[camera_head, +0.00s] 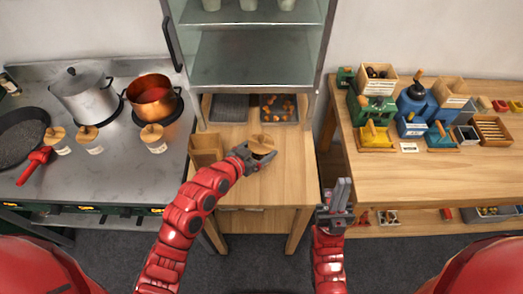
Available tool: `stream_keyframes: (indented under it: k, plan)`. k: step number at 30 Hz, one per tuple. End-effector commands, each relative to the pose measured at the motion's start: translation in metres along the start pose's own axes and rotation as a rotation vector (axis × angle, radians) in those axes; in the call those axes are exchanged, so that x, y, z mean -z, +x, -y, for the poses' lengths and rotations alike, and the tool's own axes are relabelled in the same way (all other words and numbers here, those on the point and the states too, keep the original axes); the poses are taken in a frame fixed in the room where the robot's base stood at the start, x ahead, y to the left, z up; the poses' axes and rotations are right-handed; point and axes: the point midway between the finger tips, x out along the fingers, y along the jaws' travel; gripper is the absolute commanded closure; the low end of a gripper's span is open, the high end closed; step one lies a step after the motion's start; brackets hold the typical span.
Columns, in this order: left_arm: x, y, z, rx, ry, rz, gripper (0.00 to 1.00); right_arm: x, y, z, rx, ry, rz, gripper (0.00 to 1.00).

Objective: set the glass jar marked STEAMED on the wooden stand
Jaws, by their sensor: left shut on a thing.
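My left gripper (252,157) is shut on a small jar with a round wooden lid (262,141), over the wooden table-like stand (262,190) in the middle. The lid hides most of this jar, and its label cannot be read. Whether the jar touches the wood cannot be told. Three similar lidded jars, a left one (60,147), a middle one (93,147) and a right one (157,146), stand on the steel counter; their labels are too small to read. My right gripper (341,190) points up near the right table's left edge; its opening is unclear.
A wooden box (205,149) stands left of the held jar. Trays, one with orange-brown pieces (278,108), lie behind under the glass cabinet (255,60). A steel pot (84,98) and copper pot (153,99) are on the stove. The right table (440,175) has clear front space.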

Motion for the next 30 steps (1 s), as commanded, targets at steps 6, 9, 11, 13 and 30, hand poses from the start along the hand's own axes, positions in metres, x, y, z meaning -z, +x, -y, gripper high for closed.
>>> stream_keyframes:
  k: [6,9,11,13,30]
  plan:
    - [-0.01,0.011,0.0,-0.003,-0.002,0.004,0.94,0.002,0.013,-0.001,0.0,0.0,0.0,1.0]
    - [-0.023,0.017,0.001,-0.002,-0.002,0.003,0.94,0.003,0.016,-0.001,0.0,0.0,0.0,1.0]
    - [-0.027,0.018,0.0,-0.003,-0.001,0.002,0.94,0.003,0.017,-0.001,0.0,0.0,0.0,1.0]
    - [-0.03,0.019,0.001,-0.001,-0.001,0.002,0.94,0.003,0.017,-0.001,0.0,0.0,0.0,1.0]
    - [-0.034,0.021,0.002,0.0,-0.001,0.0,0.0,0.002,0.012,-0.001,0.0,0.0,0.0,1.0]
